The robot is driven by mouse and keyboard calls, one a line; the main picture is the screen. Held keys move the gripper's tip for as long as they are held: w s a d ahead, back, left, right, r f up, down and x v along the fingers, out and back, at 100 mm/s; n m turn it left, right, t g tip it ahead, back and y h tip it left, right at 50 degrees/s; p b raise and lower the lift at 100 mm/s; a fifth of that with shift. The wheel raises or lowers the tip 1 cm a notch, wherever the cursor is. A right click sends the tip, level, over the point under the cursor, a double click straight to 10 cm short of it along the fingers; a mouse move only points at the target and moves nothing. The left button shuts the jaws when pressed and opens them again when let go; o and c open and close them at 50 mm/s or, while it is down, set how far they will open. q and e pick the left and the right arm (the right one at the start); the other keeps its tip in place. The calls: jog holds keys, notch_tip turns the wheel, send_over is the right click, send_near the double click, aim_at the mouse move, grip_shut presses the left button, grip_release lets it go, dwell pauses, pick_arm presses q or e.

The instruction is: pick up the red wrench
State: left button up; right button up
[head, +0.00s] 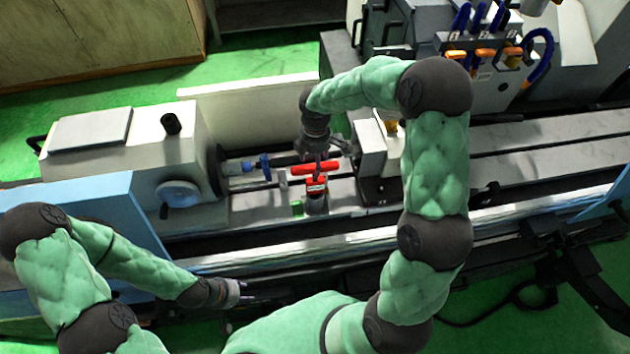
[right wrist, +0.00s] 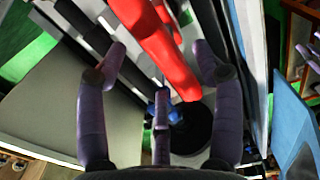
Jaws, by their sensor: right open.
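The red wrench (head: 327,167) lies across the grinder bed in the middle of the head view, partly hidden by my right gripper. In the right wrist view the red wrench (right wrist: 165,45) runs from the top edge down between the spread fingers. My right gripper (head: 318,160) points down over it. In the right wrist view this gripper (right wrist: 160,62) is open, with visible gaps between its outer fingers and the wrench. My left gripper (head: 243,292) is low at the left, in front of the machine and away from the wrench. Its fingers are too small to read.
The white headstock (head: 135,150) stands to the left, and a grey block (head: 370,150) is close on the right. A green piece (head: 297,208) is nearby. The bed at the right (head: 540,170) is bare.

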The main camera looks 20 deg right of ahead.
aim_at(315, 186)
notch_tip(315, 186, down, 4)
jog(key=shift+s+a+r+p, duration=0.1)
jog(key=shift+r+p, duration=0.15)
jog(key=shift+p, duration=0.25)
jog(key=shift+f, duration=0.4)
grip_shut()
jog(key=shift+r, duration=0.2)
